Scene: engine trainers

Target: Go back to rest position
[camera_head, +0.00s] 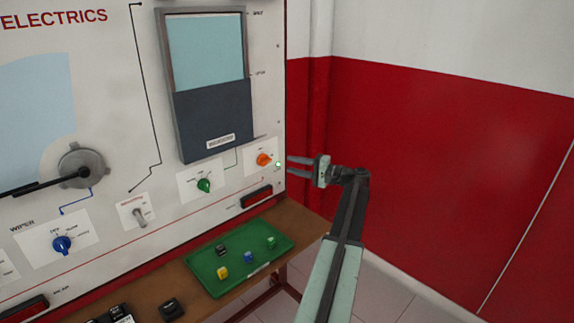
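My gripper (300,166) is at the right edge of the white electrics panel (120,100), beside the orange knob (264,160). Its two fingers point left and show a gap between them, with nothing held. A small lit green spot (278,164) shows between the knob and the fingertips. Whether the fingers touch the panel cannot be told. My arm reaches up from the bottom of the view, to the right of the table.
A brown table (300,222) below the panel bears a green tray (207,286) with several small coloured pieces. A green knob (204,185), a blue knob (62,244), a toggle switch (140,218) and a wiper arm (40,184) sit on the panel. Red wall stands right; floor there is clear.

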